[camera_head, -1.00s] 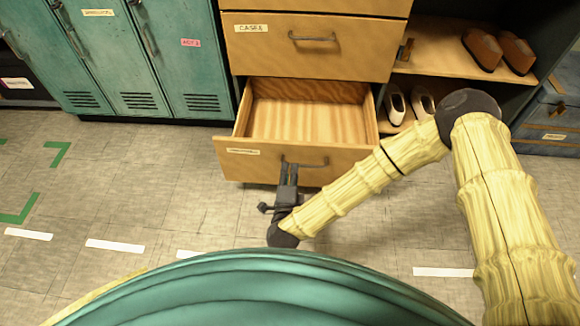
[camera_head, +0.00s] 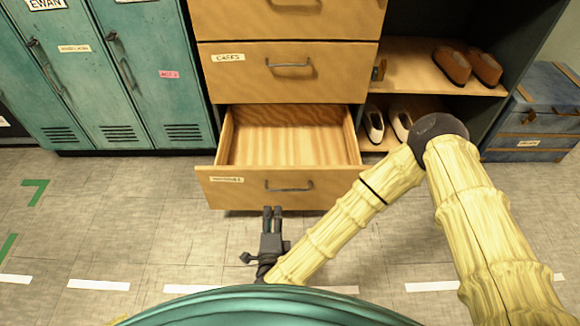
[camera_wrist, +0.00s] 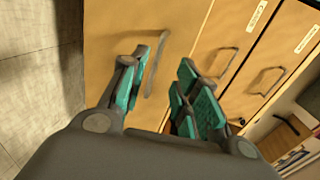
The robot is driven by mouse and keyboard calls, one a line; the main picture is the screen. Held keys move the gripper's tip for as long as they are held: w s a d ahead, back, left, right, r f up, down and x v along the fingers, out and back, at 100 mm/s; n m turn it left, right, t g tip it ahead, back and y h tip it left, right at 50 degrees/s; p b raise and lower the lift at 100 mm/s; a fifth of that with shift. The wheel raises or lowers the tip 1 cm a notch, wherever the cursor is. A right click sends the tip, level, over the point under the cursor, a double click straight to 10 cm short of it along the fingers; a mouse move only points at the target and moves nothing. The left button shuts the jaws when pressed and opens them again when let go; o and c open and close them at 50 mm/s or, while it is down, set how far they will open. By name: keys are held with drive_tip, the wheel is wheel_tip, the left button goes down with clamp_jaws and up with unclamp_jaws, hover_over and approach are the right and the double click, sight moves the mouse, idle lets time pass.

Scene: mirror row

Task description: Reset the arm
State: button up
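My gripper (camera_head: 272,209) is in front of the open lower wooden drawer (camera_head: 230,184), just below its dark bar handle (camera_head: 289,187) in the head view. A small gap shows between the fingertips and the handle. The drawer is pulled well out, and its visible inside is empty. In the wrist view my gripper (camera_wrist: 165,62) has its teal-padded fingers apart with nothing held between them. A handle (camera_wrist: 157,68) on a wooden front shows beyond the fingers. My yellow arm reaches in from the right, bent at a dark joint.
Closed drawers (camera_head: 240,75) are above the open one. Teal lockers (camera_head: 150,90) stand on the left. Shelves on the right hold brown shoes (camera_head: 470,68) and pale shoes (camera_head: 387,124). A blue trunk (camera_head: 540,115) stands at far right. Tiled floor (camera_head: 120,215) is clear at the left.

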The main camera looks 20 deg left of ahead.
drive_tip(key=s+d+f+n+g+h, duration=0.1)
drive_tip(key=s+d+f+n+g, duration=0.3)
drive_tip(key=d+f, duration=0.45)
drive_tip(key=s+d+f+n+g, duration=0.2)
drive_tip(key=d+f+n+g, duration=0.3)
drive_tip(key=d, duration=0.6)
drive_tip(key=s+d+n+g+h, duration=0.25)
drive_tip(key=s+d, duration=0.35)
drive_tip(key=d, duration=0.6)
drive_tip(key=s+d+n+g+h, duration=0.25)
drive_tip(key=s+d, duration=0.45)
drive_tip(key=d, duration=0.5)
wheel_tip(320, 180, up, 37)
drive_tip(key=p, duration=3.6)
drive_tip(key=shift+w+a+g+y+p, duration=0.15)
drive_tip(key=shift+w+g+y+p, duration=0.15)
drive_tip(key=shift+w+p, duration=0.05)
